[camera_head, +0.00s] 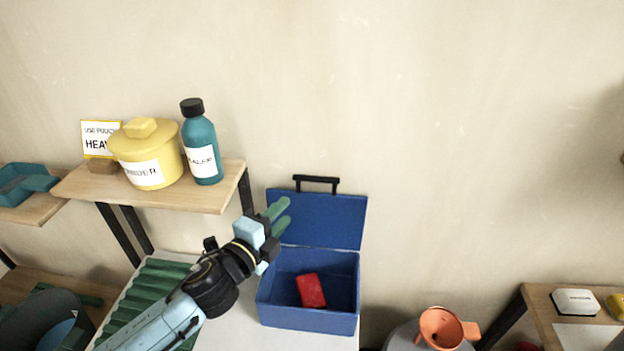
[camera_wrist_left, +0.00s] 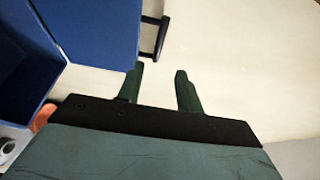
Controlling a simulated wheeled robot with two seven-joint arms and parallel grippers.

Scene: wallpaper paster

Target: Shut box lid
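A blue box (camera_head: 308,323) stands on a white surface in the head view, with a red block (camera_head: 310,290) inside. Its blue lid (camera_head: 330,222) is raised upright at the back, with a black handle (camera_head: 316,181) on its top edge. My left gripper (camera_head: 281,215) is in front of the lid's left part, fingers pointing up and right. In the left wrist view the gripper (camera_wrist_left: 160,82) has its two green fingers apart with nothing between them. The lid (camera_wrist_left: 98,28) and handle (camera_wrist_left: 154,38) show to the left of the fingertips there. My right gripper is not in view.
A wooden shelf (camera_head: 210,200) at left holds a yellow pot (camera_head: 147,155) and a teal bottle (camera_head: 201,145). A green ribbed tray (camera_head: 135,305) lies left of the box. An orange funnel (camera_head: 440,328) stands to the right. The wall is behind the lid.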

